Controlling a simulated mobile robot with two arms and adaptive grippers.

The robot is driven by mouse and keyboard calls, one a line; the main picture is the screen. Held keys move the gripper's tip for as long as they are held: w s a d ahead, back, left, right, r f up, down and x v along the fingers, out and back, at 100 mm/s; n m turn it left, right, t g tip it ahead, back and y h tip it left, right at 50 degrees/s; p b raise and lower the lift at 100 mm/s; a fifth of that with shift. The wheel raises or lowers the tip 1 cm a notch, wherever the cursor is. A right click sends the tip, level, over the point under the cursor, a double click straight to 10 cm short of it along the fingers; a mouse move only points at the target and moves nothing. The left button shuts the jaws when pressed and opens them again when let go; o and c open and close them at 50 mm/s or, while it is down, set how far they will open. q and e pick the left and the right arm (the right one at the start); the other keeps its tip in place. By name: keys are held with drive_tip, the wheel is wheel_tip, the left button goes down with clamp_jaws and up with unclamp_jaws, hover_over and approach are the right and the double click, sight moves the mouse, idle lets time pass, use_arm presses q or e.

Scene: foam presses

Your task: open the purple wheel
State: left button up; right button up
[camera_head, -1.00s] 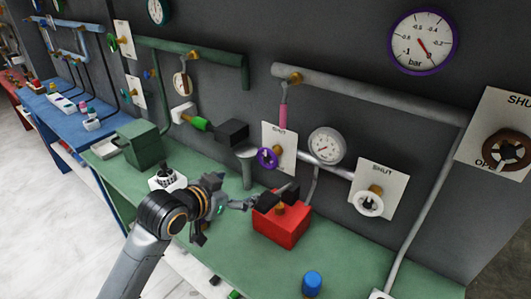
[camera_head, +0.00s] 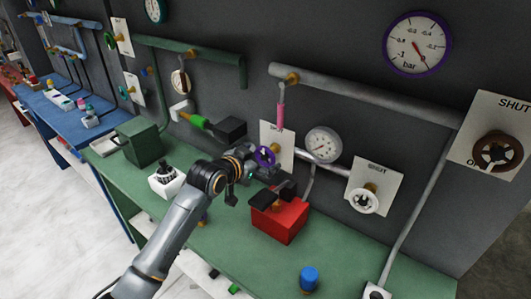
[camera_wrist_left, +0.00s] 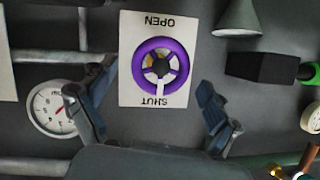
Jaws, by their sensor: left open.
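The purple wheel (camera_head: 265,157) is a small handwheel in front of a white plate (camera_head: 286,139) on the dark wall. In the left wrist view the purple wheel (camera_wrist_left: 160,66) shows upside down against its plate, with OPEN at the top and SHUT at the bottom; a white mark on the wheel lies at the SHUT side. My left gripper (camera_head: 253,163) is beside the wheel in the head view. In the left wrist view my left gripper (camera_wrist_left: 153,92) is open, its fingers spread on either side of the wheel and apart from it. My right gripper is not in view.
A red box (camera_head: 280,222) with a black handle stands on the green table (camera_head: 205,245) just below the wheel. A white wheel (camera_head: 364,201), a small gauge (camera_head: 323,144) and a pink-sleeved pipe (camera_head: 280,116) are nearby. A black block (camera_head: 231,129) juts out to the left.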

use_arm(q)
drive_tip(key=shift+x, duration=1.45)
drive_tip(key=shift+c, duration=0.4)
drive_tip(key=c, duration=1.1)
